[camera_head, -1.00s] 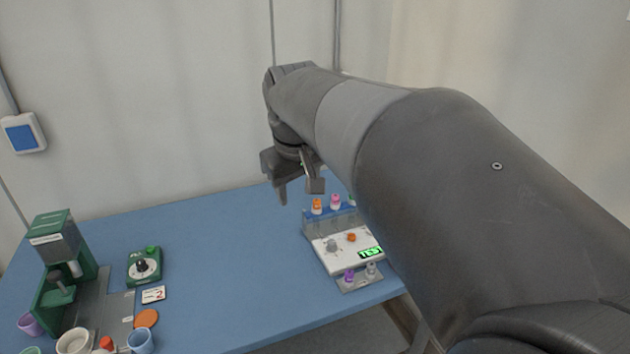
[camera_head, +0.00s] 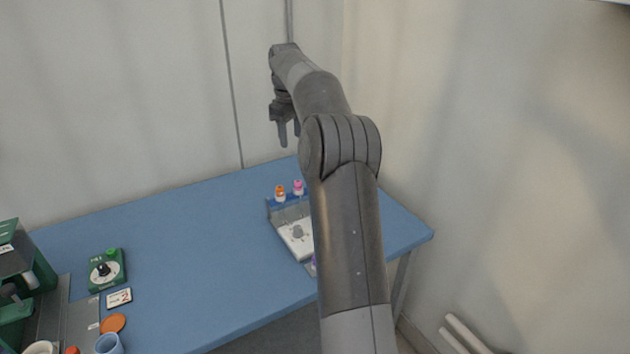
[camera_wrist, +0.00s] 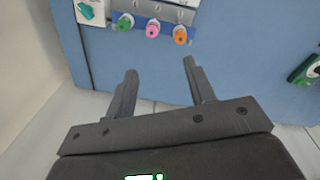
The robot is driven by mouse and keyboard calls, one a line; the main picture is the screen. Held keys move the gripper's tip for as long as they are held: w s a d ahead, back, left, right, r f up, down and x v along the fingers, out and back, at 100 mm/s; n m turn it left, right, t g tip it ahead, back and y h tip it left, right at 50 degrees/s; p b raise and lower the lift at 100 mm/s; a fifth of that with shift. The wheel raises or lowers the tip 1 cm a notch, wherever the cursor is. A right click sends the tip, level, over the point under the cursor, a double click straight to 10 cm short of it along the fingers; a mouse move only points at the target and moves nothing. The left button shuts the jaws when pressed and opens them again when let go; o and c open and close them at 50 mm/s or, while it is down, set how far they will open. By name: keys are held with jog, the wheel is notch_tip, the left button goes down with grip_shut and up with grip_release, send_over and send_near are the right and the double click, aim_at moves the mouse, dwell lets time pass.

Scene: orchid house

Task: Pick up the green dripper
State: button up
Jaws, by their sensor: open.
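The green dripper (camera_wrist: 125,22) shows in the wrist view at the left end of a short row, beside a pink dripper (camera_wrist: 152,28) and an orange dripper (camera_wrist: 180,35). All stand in a blue rack on the table. In the head view my arm hides the green one; the orange dripper (camera_head: 280,193) and pink dripper (camera_head: 298,187) show. My gripper (camera_head: 290,135) is open and empty, raised above the table's back part. In the wrist view its fingers (camera_wrist: 160,70) point toward the row, apart from it.
The blue table (camera_head: 190,245) has a clear middle. A white device (camera_head: 297,236) sits in front of the rack. A green timer (camera_head: 106,270), a card (camera_head: 119,298), an orange disc (camera_head: 113,323) and a blue cup (camera_head: 108,344) are at left. Walls stand behind.

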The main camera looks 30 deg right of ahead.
jog(key=shift+g+y, duration=0.4)
jog(key=d+f, duration=0.3)
jog(key=f, duration=0.1)
jog(key=w+d+f, duration=0.1)
jog(key=d+f, duration=0.2)
jog(key=f, duration=0.1)
jog(key=w+d+f, duration=0.1)
jog(key=d+f, duration=0.1)
jog(key=f, duration=0.2)
jog(key=shift+d+f, duration=0.3)
jog(key=shift+d, duration=0.1)
jog(key=shift+w+d+f, duration=0.1)
jog(key=shift+d+f, duration=0.05)
jog(key=shift+f, duration=1.2)
jog(key=shift+d+f, duration=0.1)
jog(key=shift+f, duration=1.25)
jog(key=shift+c, duration=0.4)
jog(key=c, duration=1)
jog(key=shift+r, duration=0.1)
